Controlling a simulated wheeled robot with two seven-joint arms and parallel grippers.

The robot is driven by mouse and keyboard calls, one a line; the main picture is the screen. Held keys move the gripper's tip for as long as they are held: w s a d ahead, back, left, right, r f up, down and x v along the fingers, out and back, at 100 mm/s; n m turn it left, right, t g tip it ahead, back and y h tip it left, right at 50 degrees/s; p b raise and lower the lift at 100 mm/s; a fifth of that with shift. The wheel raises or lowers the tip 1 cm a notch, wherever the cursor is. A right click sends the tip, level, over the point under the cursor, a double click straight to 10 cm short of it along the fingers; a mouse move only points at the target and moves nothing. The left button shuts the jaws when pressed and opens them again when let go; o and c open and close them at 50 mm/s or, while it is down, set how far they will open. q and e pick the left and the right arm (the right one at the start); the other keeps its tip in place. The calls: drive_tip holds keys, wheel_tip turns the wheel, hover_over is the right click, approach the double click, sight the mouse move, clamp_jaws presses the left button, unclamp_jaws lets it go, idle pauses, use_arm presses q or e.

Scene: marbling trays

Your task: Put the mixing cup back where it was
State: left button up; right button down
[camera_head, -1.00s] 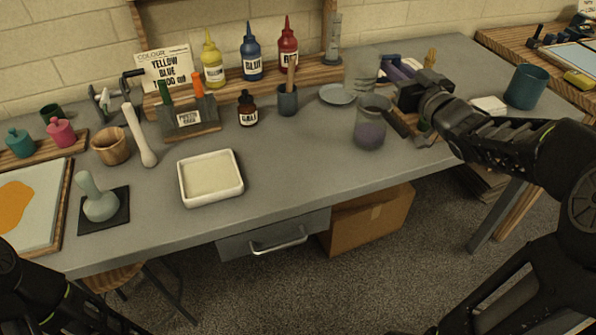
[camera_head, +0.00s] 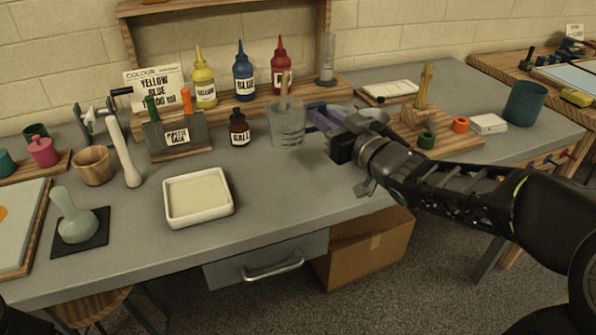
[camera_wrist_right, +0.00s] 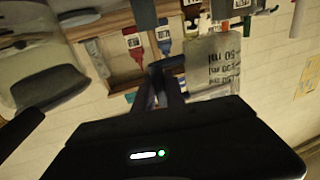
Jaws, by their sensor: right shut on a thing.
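The mixing cup (camera_head: 288,128) is a clear, graduated cup. My right gripper (camera_head: 318,118) is shut on it from the right, its purple fingers at the cup's side. My left gripper is out of view.
The brown GALL bottle (camera_head: 240,128) stands close left of the cup. The white tray (camera_head: 198,218) lies nearer, with bare table to its right. Colour bottles (camera_head: 244,78) stand on the shelf behind.

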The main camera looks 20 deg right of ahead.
wheel_tip(320, 180, down, 6)
drive_tip(key=shift+r+b, duration=0.1)
drive_tip(key=shift+b, duration=0.5)
drive_tip(key=shift+f+b, duration=0.4)
drive_tip(key=shift+f, duration=1.45)
drive_tip(key=shift+f, duration=0.15)
drive_tip(key=c, duration=1.8)
unclamp_jaws()
drive_tip(key=shift+c, duration=0.2)
drive_tip(key=o, duration=0.5)
drive_tip(key=shift+c, duration=0.2)
